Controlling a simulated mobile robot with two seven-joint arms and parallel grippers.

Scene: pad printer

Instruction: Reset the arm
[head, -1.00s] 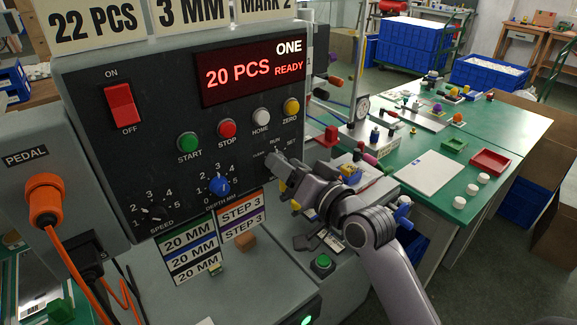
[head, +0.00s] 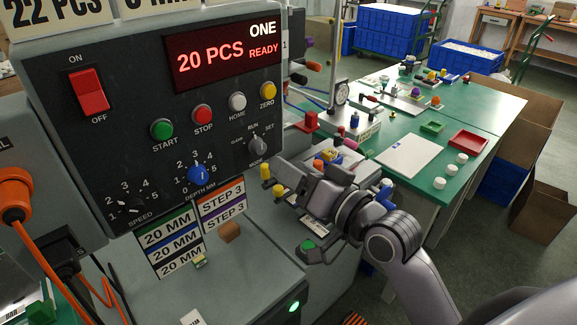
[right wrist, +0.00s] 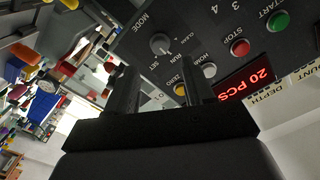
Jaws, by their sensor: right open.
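My right gripper (head: 288,178) is in front of the machine, just right of and below the mode knob (head: 258,145). Its jaws are open and empty; in the right wrist view its two dark fingers (right wrist: 160,85) stand apart, with the panel beyond them. No contact with the knob shows. The knob also shows in the right wrist view (right wrist: 160,43); its exact setting is hard to read. The control panel (head: 110,150) has a red display (head: 222,56) reading 20 PCS, ONE, READY. My left gripper is not in view.
The panel carries a red power switch (head: 88,92), a green start button (head: 162,129), a red stop button (head: 203,115) and a blue depth knob (head: 197,174). Yellow posts (head: 265,171) stand close to my fingers. A green table (head: 480,105) with small items is beyond.

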